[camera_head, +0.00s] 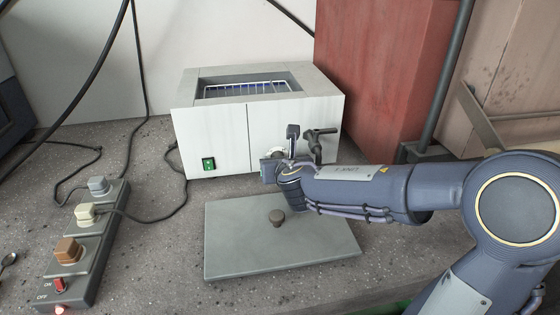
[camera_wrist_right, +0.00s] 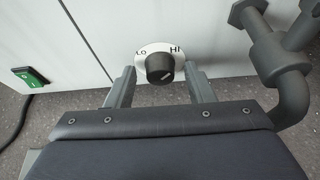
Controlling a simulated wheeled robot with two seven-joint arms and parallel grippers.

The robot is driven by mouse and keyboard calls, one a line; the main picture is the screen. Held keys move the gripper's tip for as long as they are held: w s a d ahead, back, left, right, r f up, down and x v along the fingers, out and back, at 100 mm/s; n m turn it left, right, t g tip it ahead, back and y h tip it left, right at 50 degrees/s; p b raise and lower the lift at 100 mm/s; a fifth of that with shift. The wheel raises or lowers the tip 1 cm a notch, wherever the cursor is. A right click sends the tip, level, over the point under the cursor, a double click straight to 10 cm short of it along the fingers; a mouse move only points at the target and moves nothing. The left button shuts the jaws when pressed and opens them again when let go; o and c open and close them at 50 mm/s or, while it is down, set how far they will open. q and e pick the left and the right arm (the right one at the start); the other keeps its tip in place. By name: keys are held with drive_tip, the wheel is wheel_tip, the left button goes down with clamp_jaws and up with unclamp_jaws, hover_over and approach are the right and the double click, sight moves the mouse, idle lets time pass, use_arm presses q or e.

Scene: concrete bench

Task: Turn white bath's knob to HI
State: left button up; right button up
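The white bath (camera_head: 212,130) stands at the back of the bench. Its black knob (camera_wrist_right: 160,68) sits on a white dial (camera_wrist_right: 147,49) on the front panel, with LO at the left and HI at the right. A pale line on the knob's face lies near its lower part; I cannot tell its exact setting. My right gripper (camera_wrist_right: 160,72) is at the front panel. It also shows in the head view (camera_head: 282,150). Its fingers are apart, one on each side of the knob, with visible gaps. In the head view the gripper partly hides the dial. My left gripper is out of view.
A dark tap (camera_head: 318,142) juts from the bath's front, close to the right of my gripper. A green switch (camera_head: 208,164) is at the panel's left. A grey lid (camera_head: 235,245) with a round handle lies in front. A power strip (camera_head: 85,260) lies at the left.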

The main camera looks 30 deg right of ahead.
drive_tip(key=p+v, duration=0.2)
drive_tip(key=v, duration=0.5)
drive_tip(key=shift+w+r, duration=0.1)
drive_tip(key=shift+s+a+p, duration=0.15)
drive_tip(key=shift+s+p, duration=0.2)
drive_tip(key=shift+s, duration=0.15)
drive_tip(key=shift+r, duration=0.1)
